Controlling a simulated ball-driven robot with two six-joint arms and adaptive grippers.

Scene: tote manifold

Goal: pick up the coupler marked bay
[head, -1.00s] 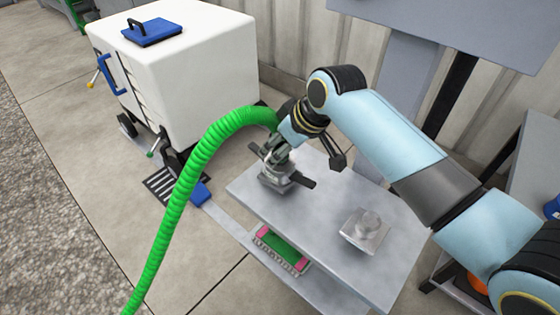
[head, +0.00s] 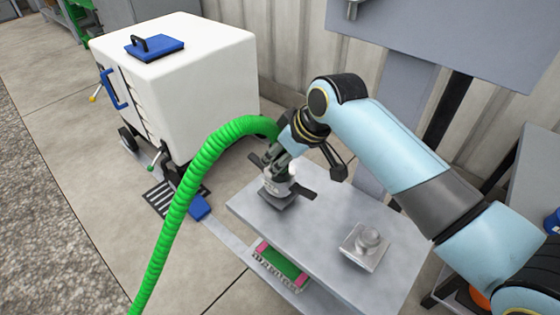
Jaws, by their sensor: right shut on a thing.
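My right gripper (head: 281,168) points down over the left part of the grey bench (head: 325,225). It is shut on a coupler (head: 280,184), which has a pale body and dark handles sticking out to both sides. A square grey base (head: 279,202) shows directly under the coupler. I cannot tell whether the two touch. The marking on the coupler is not readable here. A thick green hose (head: 190,180) arches up from the bottom edge and ends behind my right wrist. My left gripper is out of view.
A second grey square fitting with a round top (head: 366,246) stands on the bench's right. A green and pink item (head: 280,263) sits on the lower shelf. A white wheeled cabinet (head: 195,80) with a blue handled lid (head: 155,48) stands at the left.

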